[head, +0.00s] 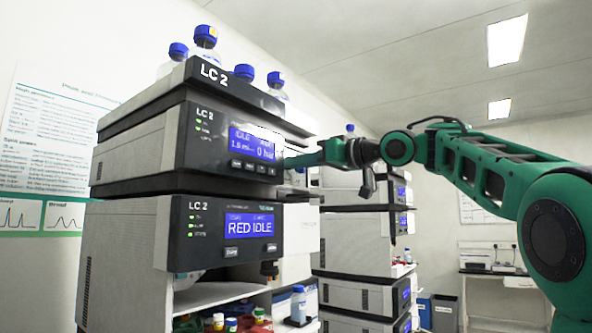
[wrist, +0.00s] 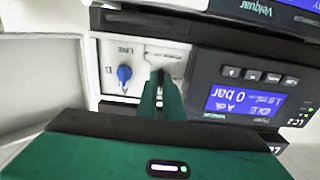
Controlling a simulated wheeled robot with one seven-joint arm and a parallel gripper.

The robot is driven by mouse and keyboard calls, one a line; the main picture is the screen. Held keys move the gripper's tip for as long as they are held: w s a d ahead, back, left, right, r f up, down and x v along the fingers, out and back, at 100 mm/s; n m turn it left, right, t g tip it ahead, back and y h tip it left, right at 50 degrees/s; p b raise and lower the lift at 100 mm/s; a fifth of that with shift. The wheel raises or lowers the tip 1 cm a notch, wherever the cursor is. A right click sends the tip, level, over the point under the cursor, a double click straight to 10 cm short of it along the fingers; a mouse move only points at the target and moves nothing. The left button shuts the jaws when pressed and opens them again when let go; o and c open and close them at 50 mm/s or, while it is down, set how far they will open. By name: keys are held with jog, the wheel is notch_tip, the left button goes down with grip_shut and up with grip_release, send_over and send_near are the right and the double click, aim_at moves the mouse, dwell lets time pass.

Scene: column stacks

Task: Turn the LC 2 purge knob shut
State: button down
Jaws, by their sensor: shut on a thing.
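The LC 2 stack stands at left in the head view, and its pump module (head: 215,160) reads IDLE and 0 bar. My gripper (head: 287,162) reaches in from the right to the right part of that module's front. In the wrist view, which is upside down, my green fingers (wrist: 160,92) are together at a pale panel, shut on the purge knob. The fingers hide nearly all of the knob, and its angle cannot be told. A blue knob (wrist: 124,73) marked LINE sits beside them on the same panel, apart from the fingers. The pump display (wrist: 243,102) is on their other side.
Blue-capped bottles (head: 206,37) stand on top of the stack. The lower LC 2 module (head: 225,232) reads RED IDLE. A shelf below holds small bottles (head: 298,303). Another instrument stack (head: 360,255) stands behind, under my arm. A bench with a printer (head: 490,258) is far right.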

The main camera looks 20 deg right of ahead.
jog(key=shift+w+d+r, duration=0.1)
jog(key=shift+d, duration=0.05)
jog(key=c, duration=1.9)
grip_release()
jog(key=v, duration=1)
jog(key=shift+s+d, duration=0.2)
jog(key=shift+s, duration=0.05)
